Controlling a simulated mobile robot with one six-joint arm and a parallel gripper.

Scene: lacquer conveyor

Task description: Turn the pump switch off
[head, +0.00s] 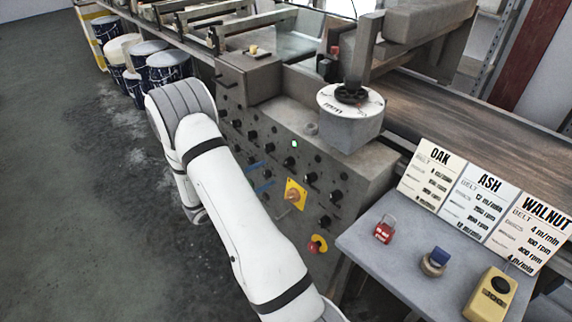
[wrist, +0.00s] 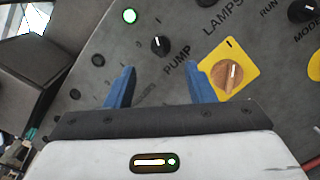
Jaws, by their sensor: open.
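The pump switch is a small black rotary knob (wrist: 160,46) beside the printed word PUMP, with a white pointer line on it. In the head view it appears to be the black knob (head: 290,161) below a lit green lamp (head: 294,143). The lamp also shows lit in the wrist view (wrist: 129,15). My gripper (wrist: 160,68) is open, its two blue fingers apart and empty. The knob lies beyond the gap between the fingertips, with no clear contact. In the head view my gripper (head: 261,178) is at the panel face, left of the knob.
A yellow plate with an orange-brown rotary switch (wrist: 231,75) is close to the right finger. Several other black knobs crowd the grey panel (head: 350,180). A red and yellow button (head: 318,244) sits low on it. A small table (head: 385,275) with speed cards stands at right.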

